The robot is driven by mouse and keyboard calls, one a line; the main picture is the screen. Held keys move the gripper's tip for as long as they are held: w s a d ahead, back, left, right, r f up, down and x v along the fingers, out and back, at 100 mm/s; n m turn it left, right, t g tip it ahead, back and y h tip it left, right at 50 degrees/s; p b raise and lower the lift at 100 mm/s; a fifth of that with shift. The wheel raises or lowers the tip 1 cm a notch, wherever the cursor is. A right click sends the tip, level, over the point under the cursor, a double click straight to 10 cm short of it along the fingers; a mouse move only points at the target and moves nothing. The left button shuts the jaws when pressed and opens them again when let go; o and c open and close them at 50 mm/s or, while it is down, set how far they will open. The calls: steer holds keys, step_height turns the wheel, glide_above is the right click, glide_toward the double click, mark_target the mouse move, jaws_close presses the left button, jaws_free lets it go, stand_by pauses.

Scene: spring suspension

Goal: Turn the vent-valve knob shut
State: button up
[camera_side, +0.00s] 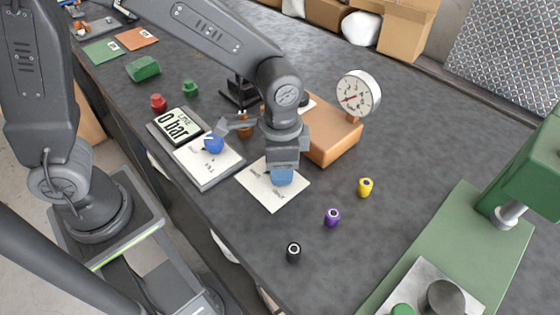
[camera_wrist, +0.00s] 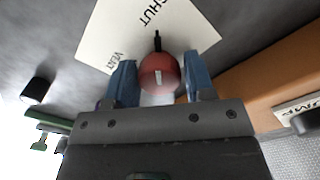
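The vent-valve knob (camera_wrist: 160,74) is red and round with a white mark and a black pointer towards the top of the wrist view. It sits at a white card (camera_wrist: 150,28) lettered SHUT and VENT; the pointer lies near the SHUT lettering. The card also shows in the side view (camera_side: 262,192). My gripper (camera_wrist: 160,66) has its two blue fingers on either side of the knob, with a visible gap on each side, so it is open. In the side view my gripper (camera_side: 282,175) points down over the card and hides the knob.
An orange block (camera_side: 335,142) with a round dial gauge (camera_side: 357,97) stands close to my gripper. A display (camera_side: 180,127) reading 0 bar and a plate with a blue knob (camera_side: 213,144) lie left. Yellow (camera_side: 365,187), purple (camera_side: 332,217) and black (camera_side: 293,252) small parts stand in front.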

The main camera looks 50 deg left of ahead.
steer(key=shift+o, duration=1.3)
step_height(320, 180, up, 14)
steer(key=s+a+n+t, duration=0.5)
steer(key=s+a, duration=0.5)
steer(key=a, duration=0.4)
steer(key=n, duration=0.2)
steer(key=shift+s+n+t, duration=0.2)
steer(key=shift+n+t, duration=0.1)
steer(key=shift+n, duration=0.1)
